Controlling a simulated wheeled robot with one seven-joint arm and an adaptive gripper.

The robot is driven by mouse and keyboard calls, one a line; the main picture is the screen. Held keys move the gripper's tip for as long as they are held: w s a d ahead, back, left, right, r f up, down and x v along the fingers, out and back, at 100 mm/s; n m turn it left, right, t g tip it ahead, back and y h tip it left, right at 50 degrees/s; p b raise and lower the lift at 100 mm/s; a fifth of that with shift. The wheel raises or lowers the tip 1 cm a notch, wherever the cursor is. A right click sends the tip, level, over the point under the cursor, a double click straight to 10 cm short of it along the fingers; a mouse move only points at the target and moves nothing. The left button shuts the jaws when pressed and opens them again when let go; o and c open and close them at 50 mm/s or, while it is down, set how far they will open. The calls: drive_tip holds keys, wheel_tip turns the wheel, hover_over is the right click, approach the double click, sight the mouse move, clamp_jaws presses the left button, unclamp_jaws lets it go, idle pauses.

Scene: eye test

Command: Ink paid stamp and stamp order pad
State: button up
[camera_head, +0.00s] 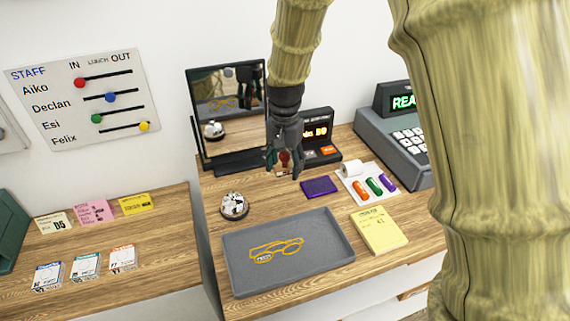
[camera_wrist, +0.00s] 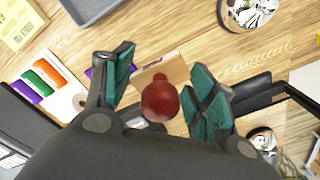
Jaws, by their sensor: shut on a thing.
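The paid stamp, with a round red knob (camera_wrist: 160,101) and a pale wooden block (camera_wrist: 165,70), is between the teal pads of my gripper (camera_wrist: 163,98). In the head view my gripper (camera_head: 285,170) points down over the desk, with the stamp's red knob (camera_head: 284,157) between its fingers. I cannot tell whether the stamp touches the desk. A purple ink pad (camera_head: 319,186) lies just right of it and nearer; in the wrist view my finger partly hides it. The yellow order pad (camera_head: 379,232) lies flat farther right and nearer.
A silver bell (camera_head: 234,206) stands left, a mirror (camera_head: 198,120) behind. A dark card terminal (camera_head: 318,137), paper roll, coloured sticks on a white holder (camera_head: 352,182) and a cash register (camera_head: 375,140) stand right.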

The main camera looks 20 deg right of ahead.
drive_tip(key=shift+c, duration=0.7)
drive_tip(key=shift+d+r+p, duration=0.15)
drive_tip(key=shift+d+p, duration=0.2)
drive_tip(key=shift+p, duration=0.3)
drive_tip(key=p, duration=1)
approach(319, 185)
drive_tip(key=a, duration=0.1)
drive_tip(key=shift+d, duration=0.5)
drive_tip(key=shift+f+b, duration=2.2)
drive_tip(key=shift+f, duration=0.8)
drive_tip(key=shift+f, duration=0.55)
